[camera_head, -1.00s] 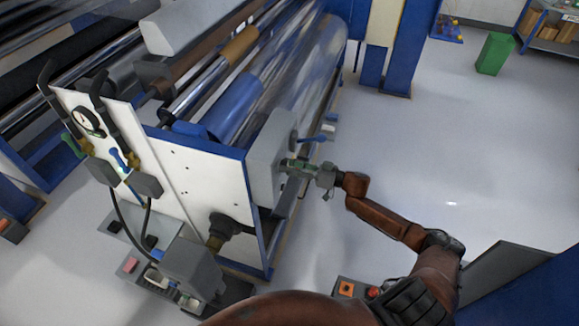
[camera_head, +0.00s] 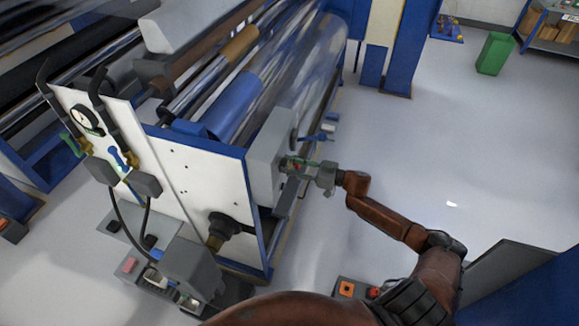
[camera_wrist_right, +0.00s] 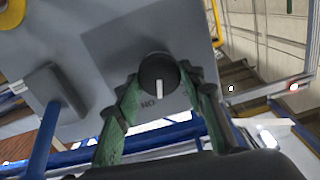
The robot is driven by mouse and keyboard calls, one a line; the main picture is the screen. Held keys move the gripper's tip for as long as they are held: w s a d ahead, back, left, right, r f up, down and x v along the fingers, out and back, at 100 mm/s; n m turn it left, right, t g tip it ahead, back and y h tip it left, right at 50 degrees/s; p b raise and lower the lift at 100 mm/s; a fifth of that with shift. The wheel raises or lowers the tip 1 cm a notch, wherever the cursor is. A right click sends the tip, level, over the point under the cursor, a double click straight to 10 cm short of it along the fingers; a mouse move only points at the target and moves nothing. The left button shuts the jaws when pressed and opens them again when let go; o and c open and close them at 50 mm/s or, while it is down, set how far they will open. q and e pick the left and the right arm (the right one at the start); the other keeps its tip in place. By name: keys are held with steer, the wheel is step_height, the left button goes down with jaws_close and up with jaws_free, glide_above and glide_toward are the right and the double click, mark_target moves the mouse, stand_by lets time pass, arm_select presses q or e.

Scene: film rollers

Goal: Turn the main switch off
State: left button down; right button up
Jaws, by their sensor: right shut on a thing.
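The main switch (camera_wrist_right: 157,72) is a round dark knob with a white mark, set on a grey panel in the right wrist view. The white mark points down the picture, close beside an upside-down "ON" label. My right gripper (camera_wrist_right: 158,84) has its green fingers on either side of the knob, shut on it. In the head view my right gripper (camera_head: 303,165) reaches the right side of the grey box (camera_head: 268,150) at the machine's end, and the knob is mostly hidden there. My left gripper is not in view.
A blue lever (camera_head: 318,138) sticks out of the grey box just above my right gripper; it also shows at the left in the wrist view (camera_wrist_right: 42,145). Rollers with clear film (camera_head: 310,65) lie behind. The floor (camera_head: 470,150) to the right is open.

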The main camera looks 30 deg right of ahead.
steer(key=n+b, duration=0.2)
steer(key=n, duration=0.2)
steer(key=shift+f+n, duration=0.1)
steer(key=shift+n, duration=0.2)
steer(key=n+b, duration=0.2)
steer(key=n, duration=0.3)
steer(key=shift+s+n+b, duration=0.1)
steer(key=shift+n+b, duration=0.2)
steer(key=shift+b, duration=0.1)
steer(key=shift+a, duration=0.1)
steer(key=o, duration=1.2)
steer(key=shift+c, duration=0.2)
step_height(320, 180, up, 10)
